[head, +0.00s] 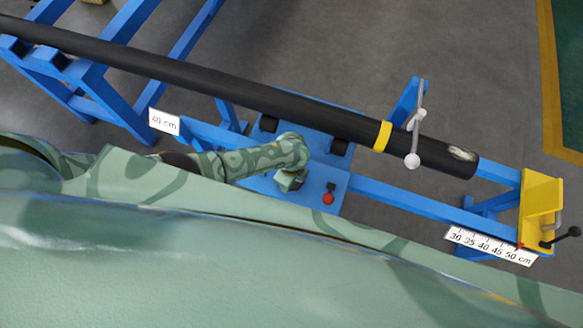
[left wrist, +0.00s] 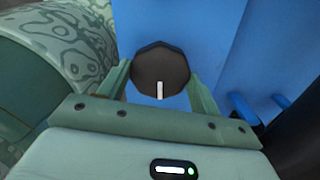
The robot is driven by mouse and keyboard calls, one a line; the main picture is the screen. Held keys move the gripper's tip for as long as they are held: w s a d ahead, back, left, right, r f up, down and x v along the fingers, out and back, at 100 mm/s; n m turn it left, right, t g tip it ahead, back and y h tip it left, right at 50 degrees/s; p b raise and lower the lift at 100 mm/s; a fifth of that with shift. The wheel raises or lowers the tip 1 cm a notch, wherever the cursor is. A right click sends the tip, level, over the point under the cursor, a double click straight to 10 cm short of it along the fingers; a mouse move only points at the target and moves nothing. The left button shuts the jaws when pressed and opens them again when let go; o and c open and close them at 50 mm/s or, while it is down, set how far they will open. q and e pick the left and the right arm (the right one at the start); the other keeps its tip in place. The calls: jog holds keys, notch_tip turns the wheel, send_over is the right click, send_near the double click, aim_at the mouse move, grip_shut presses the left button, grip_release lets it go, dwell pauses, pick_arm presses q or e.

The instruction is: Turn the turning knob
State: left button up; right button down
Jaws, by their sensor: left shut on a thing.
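The turning knob (left wrist: 160,66) is a dark, many-sided disc with a white mark, on a blue panel (left wrist: 183,22) in the left wrist view. The white mark points down in that view, towards my gripper's body. My left gripper (left wrist: 159,80) is shut on the knob, one finger on each side of it. In the head view my left gripper (head: 291,181) is at the blue panel (head: 313,199), and the knob is hidden there. My right gripper is not in view.
A red button (head: 328,199) and a small dark switch (head: 331,187) sit right of my gripper. A long black pipe (head: 230,88) with a yellow band (head: 382,136) lies behind on a blue frame. A yellow stop block (head: 540,205) stands at the right.

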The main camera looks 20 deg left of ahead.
pick_arm(q)
jog(key=shift+m, duration=0.3)
jog(key=o, duration=1)
jog(key=shift+r, duration=0.1)
notch_tip(320, 180, up, 16)
jog(key=p, duration=0.9)
jog(key=shift+p, duration=0.4)
